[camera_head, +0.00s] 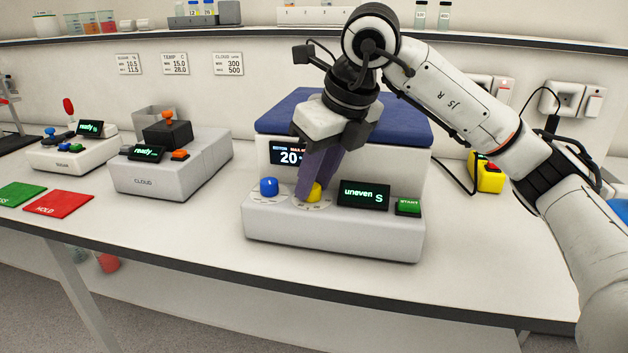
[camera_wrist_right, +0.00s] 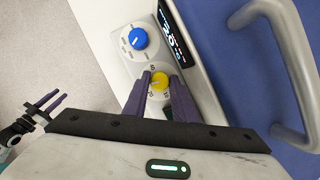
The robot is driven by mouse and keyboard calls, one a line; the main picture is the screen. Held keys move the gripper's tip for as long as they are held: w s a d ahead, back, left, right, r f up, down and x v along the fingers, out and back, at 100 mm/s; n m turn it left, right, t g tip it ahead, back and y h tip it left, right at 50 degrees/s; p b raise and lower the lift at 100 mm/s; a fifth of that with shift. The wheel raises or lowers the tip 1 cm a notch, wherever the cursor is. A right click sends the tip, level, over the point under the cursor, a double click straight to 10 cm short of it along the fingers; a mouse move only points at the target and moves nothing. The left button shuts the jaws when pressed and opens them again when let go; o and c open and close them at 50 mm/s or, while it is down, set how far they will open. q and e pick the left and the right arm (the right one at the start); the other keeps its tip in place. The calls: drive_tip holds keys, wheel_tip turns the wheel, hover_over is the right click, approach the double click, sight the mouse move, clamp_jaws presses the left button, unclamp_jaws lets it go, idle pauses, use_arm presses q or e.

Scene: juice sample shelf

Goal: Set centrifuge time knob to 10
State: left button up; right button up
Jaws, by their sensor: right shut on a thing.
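The centrifuge (camera_head: 330,232) stands on the bench with a blue lid and a grey front panel. Its yellow knob (camera_head: 314,191) sits right of a blue knob (camera_head: 268,187). My right gripper (camera_head: 308,190) reaches down from above and is shut on the yellow knob, its purple fingers on either side. The wrist view shows the yellow knob (camera_wrist_right: 160,81) between the fingertips and the blue knob (camera_wrist_right: 138,39) beyond. The upper display (camera_head: 289,157) shows 20, its rest hidden by the gripper. The small display (camera_head: 363,195) reads "uneven S".
A green START button (camera_head: 408,207) is at the panel's right. The grey CLOUD device (camera_head: 165,171) and another instrument (camera_head: 75,150) stand left, with red (camera_head: 59,204) and green (camera_head: 18,195) mats in front. A yellow device (camera_head: 487,175) stands right. The bench's front strip is clear.

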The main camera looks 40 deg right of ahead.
drive_tip(key=n, duration=0.2)
drive_tip(key=n+y+p, duration=0.1)
drive_tip(key=n, duration=0.1)
drive_tip(key=shift+d+g+y, duration=0.2)
drive_tip(key=shift+g+y, duration=0.1)
drive_tip(key=shift+n+y+p, duration=0.3)
drive_tip(key=shift+n+p, duration=0.1)
drive_tip(key=shift+n, duration=0.6)
drive_tip(key=shift+g, duration=0.3)
drive_tip(key=o, duration=0.8)
drive_tip(key=shift+o, duration=1.1)
drive_tip(key=shift+w, duration=0.1)
